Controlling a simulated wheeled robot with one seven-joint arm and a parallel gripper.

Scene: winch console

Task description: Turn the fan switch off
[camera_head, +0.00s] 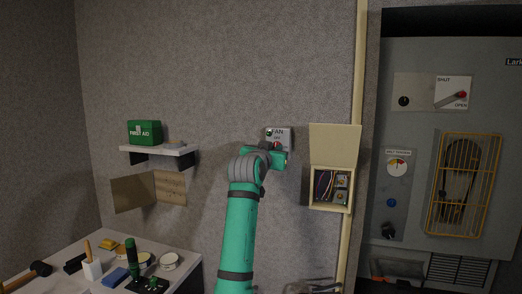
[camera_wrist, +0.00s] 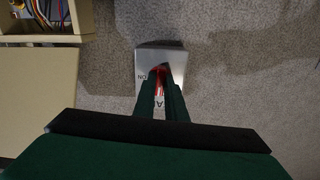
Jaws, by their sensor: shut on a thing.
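In the wrist view the plate (camera_wrist: 175,68) appears turned over, and the red switch knob (camera_wrist: 158,76) lies between my fingertips. My gripper (camera_head: 277,150) reaches up to the plate's lower part in the head view. In the wrist view my gripper (camera_wrist: 161,88) is shut on the red knob. The fingers hide much of the knob and some lettering, so I cannot tell the knob's exact setting.
An open beige box (camera_head: 315,189) with coloured wires hangs right of the switch, its lid raised. A beige conduit (camera_head: 357,90) runs beside it. A shelf (camera_head: 177,149) holds a green first aid box (camera_head: 145,132). A grey panel (camera_head: 437,55) stands at the right.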

